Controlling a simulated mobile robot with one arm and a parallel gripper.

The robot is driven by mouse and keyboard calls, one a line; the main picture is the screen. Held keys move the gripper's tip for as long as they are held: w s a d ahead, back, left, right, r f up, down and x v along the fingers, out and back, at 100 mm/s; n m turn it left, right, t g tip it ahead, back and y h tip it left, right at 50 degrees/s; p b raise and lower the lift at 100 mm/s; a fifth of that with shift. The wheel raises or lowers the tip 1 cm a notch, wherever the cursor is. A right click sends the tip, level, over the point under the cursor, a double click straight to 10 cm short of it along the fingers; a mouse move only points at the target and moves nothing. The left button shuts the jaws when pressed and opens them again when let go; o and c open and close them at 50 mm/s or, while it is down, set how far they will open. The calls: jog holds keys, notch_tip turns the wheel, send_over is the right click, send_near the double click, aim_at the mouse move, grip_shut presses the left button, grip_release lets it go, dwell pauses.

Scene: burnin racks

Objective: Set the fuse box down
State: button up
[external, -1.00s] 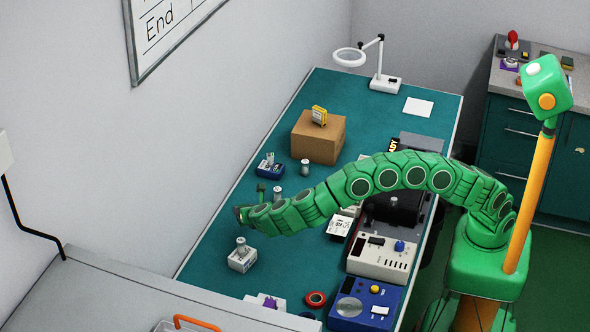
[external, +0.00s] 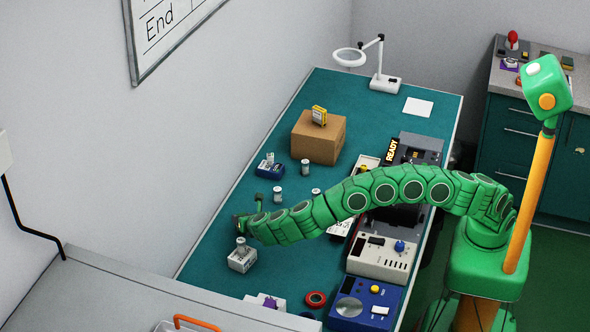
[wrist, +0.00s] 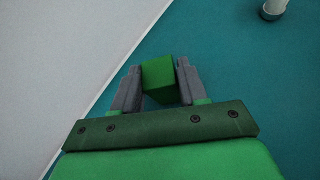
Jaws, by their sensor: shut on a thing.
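The fuse box is a plain green block (wrist: 158,76) in the wrist view. My gripper (wrist: 157,72) is shut on it, with one grey finger on each side. The teal bench top (wrist: 235,95) lies below it, with the bench's pale edge to the left. I cannot tell whether the box touches the bench. In the external view my gripper (external: 238,220) is low over the left side of the bench, and the box is too small and covered to make out clearly there.
A white box with a grey knob (external: 242,260) stands close to my gripper. Small cylinders (external: 278,194) and a blue part (external: 270,170) stand behind it. A cardboard box (external: 318,138) is further back. Instruments (external: 380,256) line the right side. Teal surface between is clear.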

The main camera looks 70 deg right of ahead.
jog(key=o, duration=1.2)
jog(key=shift+o, duration=0.2)
jog(key=v, duration=1.2)
jog(key=shift+d, duration=0.1)
